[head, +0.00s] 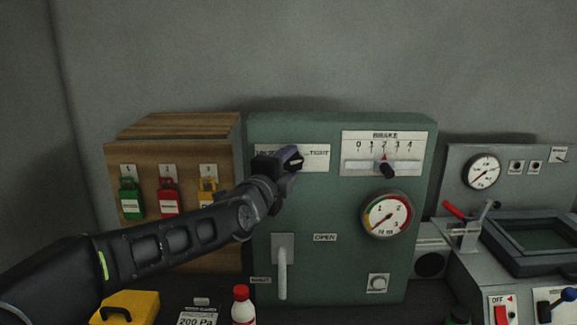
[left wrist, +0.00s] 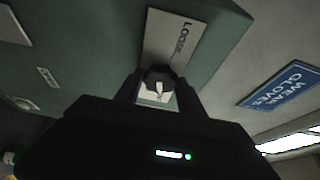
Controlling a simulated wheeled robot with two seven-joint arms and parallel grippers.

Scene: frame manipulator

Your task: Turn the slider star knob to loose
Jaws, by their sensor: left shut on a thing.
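The star knob (left wrist: 158,74) is dark with a white pointer mark. It sits on the white LOOSE–TIGHT plate (head: 318,152), on the upper left of the green panel (head: 345,215). My left gripper (head: 291,158) reaches the panel from the left and is shut on the knob. In the left wrist view its two fingers (left wrist: 160,88) stand on either side of the knob, and the word LOOSE shows on the plate beyond. In the head view the gripper hides most of the knob and the left part of the plate.
A BRAKE slider (head: 387,168) is right of the knob, with a round gauge (head: 387,215) below it. A white lever (head: 283,272) is under my arm. A wooden lock board (head: 150,155) stands left, a grey device (head: 530,225) right. A bottle (head: 242,305) stands in front.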

